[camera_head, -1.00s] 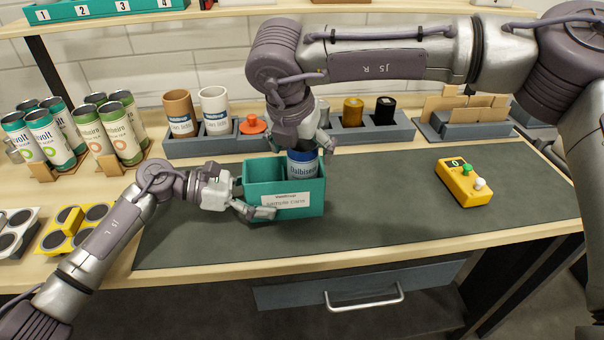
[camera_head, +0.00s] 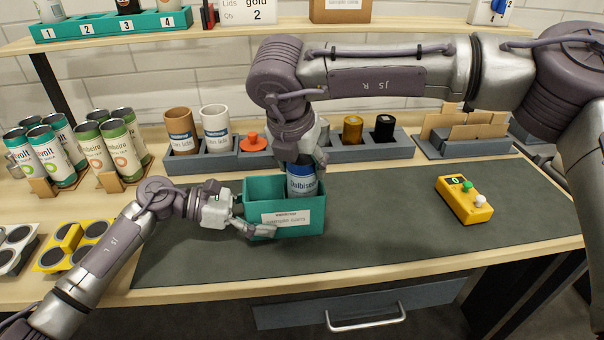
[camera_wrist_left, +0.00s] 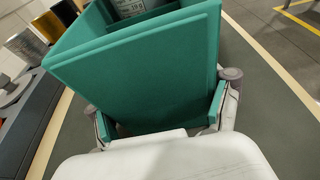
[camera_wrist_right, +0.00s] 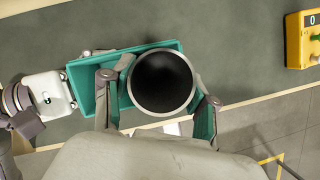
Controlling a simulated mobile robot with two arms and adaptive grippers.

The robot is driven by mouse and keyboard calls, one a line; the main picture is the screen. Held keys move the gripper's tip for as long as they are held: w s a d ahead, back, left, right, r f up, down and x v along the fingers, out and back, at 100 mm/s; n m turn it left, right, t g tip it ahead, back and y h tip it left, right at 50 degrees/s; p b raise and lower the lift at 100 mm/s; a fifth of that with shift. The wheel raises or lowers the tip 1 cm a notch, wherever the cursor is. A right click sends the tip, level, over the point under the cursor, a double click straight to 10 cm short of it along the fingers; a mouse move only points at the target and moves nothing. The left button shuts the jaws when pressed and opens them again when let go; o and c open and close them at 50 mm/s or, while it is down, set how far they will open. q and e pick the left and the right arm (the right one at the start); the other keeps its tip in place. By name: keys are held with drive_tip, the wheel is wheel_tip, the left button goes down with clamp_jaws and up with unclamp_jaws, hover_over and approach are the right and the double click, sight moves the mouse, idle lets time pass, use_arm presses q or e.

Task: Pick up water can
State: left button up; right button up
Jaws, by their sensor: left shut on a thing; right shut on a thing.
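A can (camera_head: 300,184) with a blue band and a white label stands upright in the right part of the teal sample-cans box (camera_head: 317,207). My right gripper (camera_head: 305,160) comes from above and is shut around the can near its top. In the right wrist view the can's open, dark mouth (camera_wrist_right: 162,80) sits between the fingers. My left gripper (camera_head: 255,225) is shut on the left end of the box. The left wrist view shows the box's teal end wall (camera_wrist_left: 140,75) between its fingers. The left compartment looks empty.
A yellow button box (camera_head: 463,200) lies on the dark mat (camera_head: 400,235) to the right. A grey holder (camera_head: 345,153) with cups and lids stands behind the box. Several labelled cans (camera_head: 50,155) stand at left.

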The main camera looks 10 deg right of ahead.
use_arm(q)
drive_tip(key=shift+f, duration=0.1)
use_arm(e)
wheel_tip(320, 180, up, 17)
use_arm(q)
drive_tip(key=o, duration=0.8)
